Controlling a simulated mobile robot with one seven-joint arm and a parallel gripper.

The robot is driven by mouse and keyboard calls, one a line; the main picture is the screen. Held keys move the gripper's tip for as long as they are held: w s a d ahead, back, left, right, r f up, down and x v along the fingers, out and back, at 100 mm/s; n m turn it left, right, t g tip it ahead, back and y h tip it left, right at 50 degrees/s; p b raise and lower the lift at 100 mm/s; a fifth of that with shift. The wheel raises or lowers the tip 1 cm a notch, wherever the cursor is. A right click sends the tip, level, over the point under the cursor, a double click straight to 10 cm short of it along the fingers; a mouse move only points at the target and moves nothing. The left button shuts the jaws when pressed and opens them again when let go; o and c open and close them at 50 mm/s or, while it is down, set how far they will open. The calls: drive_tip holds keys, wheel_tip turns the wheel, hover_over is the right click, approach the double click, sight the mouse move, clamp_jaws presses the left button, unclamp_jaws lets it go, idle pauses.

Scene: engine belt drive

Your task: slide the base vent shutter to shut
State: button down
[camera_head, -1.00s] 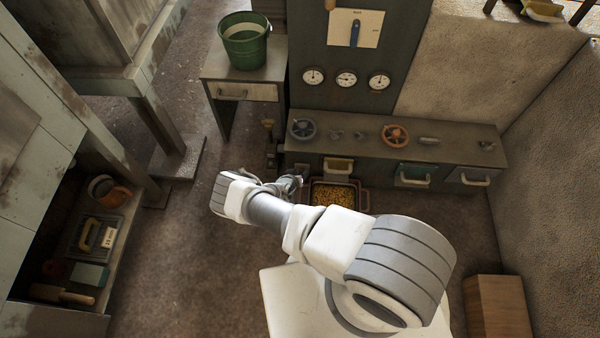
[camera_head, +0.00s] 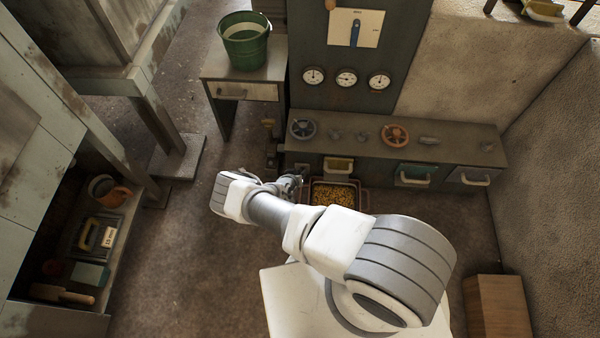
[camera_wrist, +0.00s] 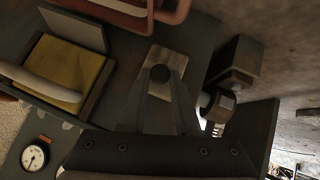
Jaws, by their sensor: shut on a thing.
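The base vent shutter seems to be the small pale metal plate (camera_wrist: 158,56) with a dark round knob (camera_wrist: 160,73), on the dark cabinet front in the wrist view. My gripper (camera_wrist: 161,78) is shut on the knob, its two fingers meeting around it in front of the plate. In the head view my gripper (camera_head: 297,182) is at the left end of the cabinet's base, low down. My own arm hides much of that spot there, and I cannot tell how far the vent is covered.
A reddish crate of yellow bits (camera_head: 333,193) stands just right of my gripper. A yellow drawer (camera_wrist: 65,72) with a pale handle is left of the plate in the wrist view. A dark box with a lever (camera_wrist: 220,100) is close on the right.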

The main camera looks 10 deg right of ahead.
sight(300, 166)
drive_tip(key=shift+r, duration=0.1)
idle(0.5)
drive_tip(key=shift+r+p, duration=1.7)
drive_tip(key=shift+r, duration=0.7)
drive_tip(key=c, duration=0.6)
unclamp_jaws()
drive_tip(key=shift+r, duration=0.1)
